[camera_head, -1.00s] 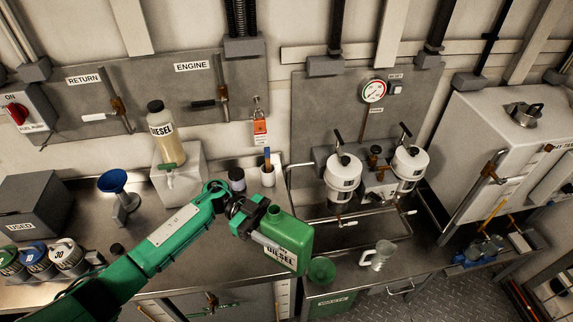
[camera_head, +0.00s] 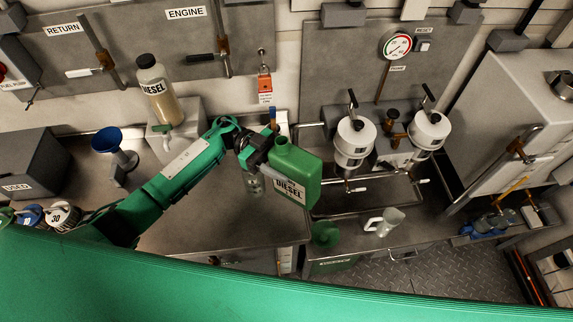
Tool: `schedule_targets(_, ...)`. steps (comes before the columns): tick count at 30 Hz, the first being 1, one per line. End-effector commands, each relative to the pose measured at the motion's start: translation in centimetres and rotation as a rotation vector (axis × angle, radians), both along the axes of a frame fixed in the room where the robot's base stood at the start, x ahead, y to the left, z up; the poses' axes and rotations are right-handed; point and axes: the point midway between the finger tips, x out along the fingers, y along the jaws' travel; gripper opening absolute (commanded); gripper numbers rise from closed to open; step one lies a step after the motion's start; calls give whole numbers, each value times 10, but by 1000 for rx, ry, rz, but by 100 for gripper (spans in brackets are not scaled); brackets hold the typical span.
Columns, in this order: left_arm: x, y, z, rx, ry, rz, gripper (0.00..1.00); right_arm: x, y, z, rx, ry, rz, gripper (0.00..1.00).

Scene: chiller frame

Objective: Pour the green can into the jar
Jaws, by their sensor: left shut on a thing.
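My left gripper (camera_head: 256,152) is shut on the green can (camera_head: 298,168), which bears a "DIESEL" label. The can is held above the steel bench near its right end, leaning slightly, with its open neck at the upper left. A small clear jar (camera_head: 255,184) shows just left of the can's lower part and is partly hidden by the can and gripper. I cannot tell the height gap between can and jar. My right gripper is not in view.
A clear jug (camera_head: 385,222) stands on the lower ledge at right, beside a green funnel (camera_head: 325,233). White filter housings (camera_head: 355,143) are on the wall right of the can. A diesel bottle (camera_head: 156,88) and blue funnel (camera_head: 114,150) stand at left. A large green surface fills the bottom.

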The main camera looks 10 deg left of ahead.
Motion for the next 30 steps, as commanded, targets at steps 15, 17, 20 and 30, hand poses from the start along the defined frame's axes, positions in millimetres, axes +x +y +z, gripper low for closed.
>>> schedule_targets(15, 1, 1, 9, -67, 32, 0, 12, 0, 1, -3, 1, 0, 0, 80)
schedule_targets(17, 1, 1, 9, -67, 32, 0, 12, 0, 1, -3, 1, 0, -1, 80)
schedule_targets(20, 1, 1, 9, -66, 31, 0, 12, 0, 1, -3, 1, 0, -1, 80)
schedule_targets(30, 1, 1, 9, -68, 32, 0, 12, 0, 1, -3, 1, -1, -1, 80)
